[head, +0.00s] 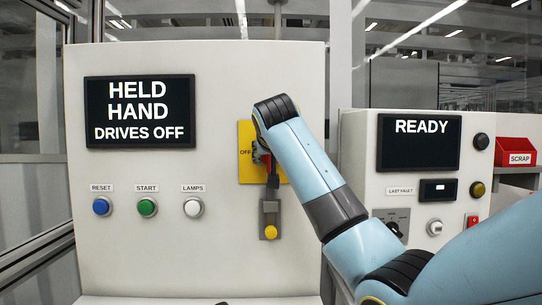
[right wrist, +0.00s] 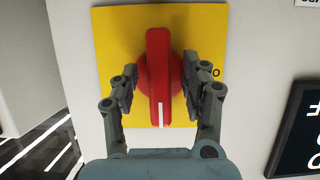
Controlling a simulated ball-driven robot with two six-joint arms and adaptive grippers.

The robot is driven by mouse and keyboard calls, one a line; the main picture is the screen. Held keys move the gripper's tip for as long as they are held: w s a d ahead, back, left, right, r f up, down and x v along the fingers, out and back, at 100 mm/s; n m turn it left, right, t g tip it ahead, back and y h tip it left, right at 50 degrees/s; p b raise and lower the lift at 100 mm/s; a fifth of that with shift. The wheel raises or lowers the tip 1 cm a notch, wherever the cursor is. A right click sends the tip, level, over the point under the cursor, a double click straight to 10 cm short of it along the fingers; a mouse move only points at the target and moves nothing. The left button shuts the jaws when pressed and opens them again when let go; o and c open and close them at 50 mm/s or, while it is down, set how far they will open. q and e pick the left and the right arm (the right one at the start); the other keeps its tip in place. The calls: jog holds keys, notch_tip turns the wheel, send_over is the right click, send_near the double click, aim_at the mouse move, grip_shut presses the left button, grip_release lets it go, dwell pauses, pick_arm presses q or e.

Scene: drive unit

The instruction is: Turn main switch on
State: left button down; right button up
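The main switch is a red rotary handle (right wrist: 158,75) on a yellow plate (head: 246,170), which also shows in the right wrist view (right wrist: 112,30). The plate carries the word OFF at its left in the head view. In the right wrist view the handle's white line points down the picture. My right gripper (right wrist: 159,82) is open, one finger on each side of the handle; narrow gaps seem to remain, and contact cannot be told for sure. In the head view my right arm hides most of the switch. My left gripper is not in view.
A display (head: 140,112) reads HELD HAND, DRIVES OFF. Below it are blue RESET (head: 101,206), green START (head: 147,207) and white LAMPS (head: 194,207) buttons. A padlock-like yellow-and-grey part (head: 270,220) hangs below the switch. The right cabinet's display (head: 419,142) reads READY.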

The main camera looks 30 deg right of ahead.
jog(key=v, duration=1.2)
